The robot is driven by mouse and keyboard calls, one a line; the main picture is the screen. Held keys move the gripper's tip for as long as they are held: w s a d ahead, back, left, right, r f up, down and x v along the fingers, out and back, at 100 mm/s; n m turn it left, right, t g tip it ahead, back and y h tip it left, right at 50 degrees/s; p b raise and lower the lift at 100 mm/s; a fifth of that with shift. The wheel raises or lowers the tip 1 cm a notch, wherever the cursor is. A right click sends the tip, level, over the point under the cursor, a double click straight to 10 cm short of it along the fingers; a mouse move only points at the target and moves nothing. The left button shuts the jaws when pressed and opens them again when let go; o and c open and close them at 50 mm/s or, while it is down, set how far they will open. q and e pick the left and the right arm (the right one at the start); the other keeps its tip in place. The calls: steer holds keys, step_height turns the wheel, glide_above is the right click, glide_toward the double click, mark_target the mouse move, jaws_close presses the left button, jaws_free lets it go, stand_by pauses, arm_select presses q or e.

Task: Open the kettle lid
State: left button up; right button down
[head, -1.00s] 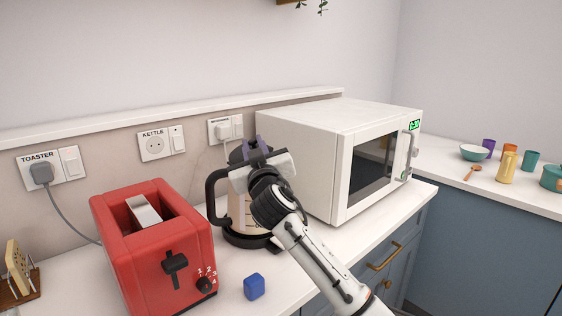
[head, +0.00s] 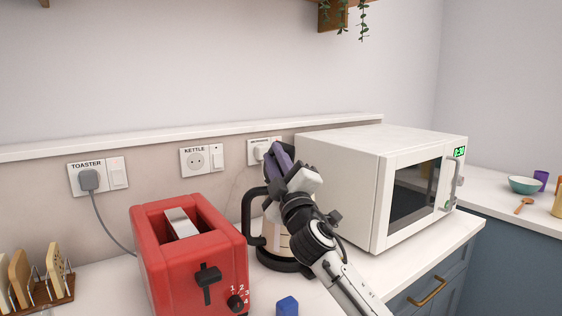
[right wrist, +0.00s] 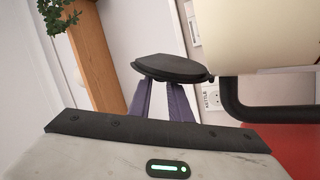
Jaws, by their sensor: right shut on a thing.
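The kettle (head: 272,240) stands between the toaster and the microwave, with a cream body and black handle. My right gripper (head: 280,160) is above it and hides much of its top. In the right wrist view the black lid (right wrist: 168,67) stands out from the rim of the cream kettle body (right wrist: 265,40), raised, with its edge at the handle side. The purple fingers of my right gripper (right wrist: 160,88) are shut on the lid, their tips partly hidden by it. My left gripper is not in view.
A red toaster (head: 190,255) stands left of the kettle and a white microwave (head: 345,185) close on its right. A blue cube (head: 287,306) lies in front. A toast rack (head: 60,297) is at far left. A wooden shelf (head: 334,17) with a plant hangs above.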

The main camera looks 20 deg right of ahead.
steer(key=shift+a+n, duration=0.15)
steer(key=shift+n, duration=0.35)
steer(key=c, duration=1.7)
jaws_free()
steer(key=shift+o, duration=0.2)
steer(key=d+b+v, duration=0.1)
steer(key=v, duration=0.9)
steer(key=shift+a+f, duration=0.15)
steer(key=shift+a, duration=0.3)
steer(key=shift+s+f, duration=0.1)
steer(key=shift+s, duration=0.1)
